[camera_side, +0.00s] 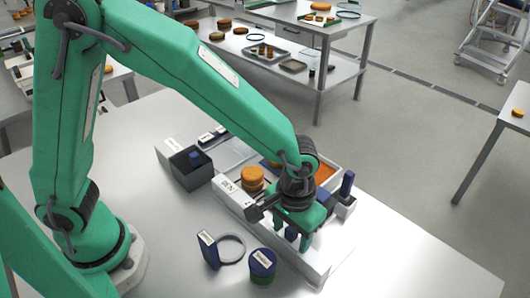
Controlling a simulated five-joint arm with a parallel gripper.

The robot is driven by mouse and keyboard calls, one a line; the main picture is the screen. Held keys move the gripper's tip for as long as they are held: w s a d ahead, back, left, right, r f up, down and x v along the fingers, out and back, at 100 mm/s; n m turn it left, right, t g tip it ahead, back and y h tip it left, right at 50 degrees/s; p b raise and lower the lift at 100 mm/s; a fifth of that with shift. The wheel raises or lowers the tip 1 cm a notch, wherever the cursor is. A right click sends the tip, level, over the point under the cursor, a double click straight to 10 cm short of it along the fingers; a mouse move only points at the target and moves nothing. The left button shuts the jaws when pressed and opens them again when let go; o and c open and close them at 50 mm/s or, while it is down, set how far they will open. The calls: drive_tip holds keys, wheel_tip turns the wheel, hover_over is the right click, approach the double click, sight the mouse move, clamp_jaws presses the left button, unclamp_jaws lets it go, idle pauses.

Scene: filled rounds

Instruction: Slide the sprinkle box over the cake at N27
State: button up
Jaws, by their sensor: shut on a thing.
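A pale-walled tray with an orange filling, which looks like the sprinkle box (327,171), lies behind my gripper on a long white fixture (236,200). My gripper (297,236) points down over the fixture's right part. It is shut on a dark blue part that looks like the box's handle. The gripper and wrist hide much of the box and the grip itself. A round orange-brown cake (252,178) sits on the fixture to the left of my wrist. A white label (228,185) is at the fixture's left end, its text too small to read surely.
A dark grey bin (190,169) with a blue block stands left of the fixture. A ring with a blue tag (231,249) and a blue-topped round tin (263,262) lie in front. A blue upright post (347,184) stands at the right. The table's front right is clear.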

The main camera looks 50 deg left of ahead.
drive_tip(key=shift+a, duration=6.25)
drive_tip(key=o, duration=0.9)
drive_tip(key=shift+r, duration=0.1)
wheel_tip(320, 180, up, 7)
drive_tip(key=shift+f, duration=0.1)
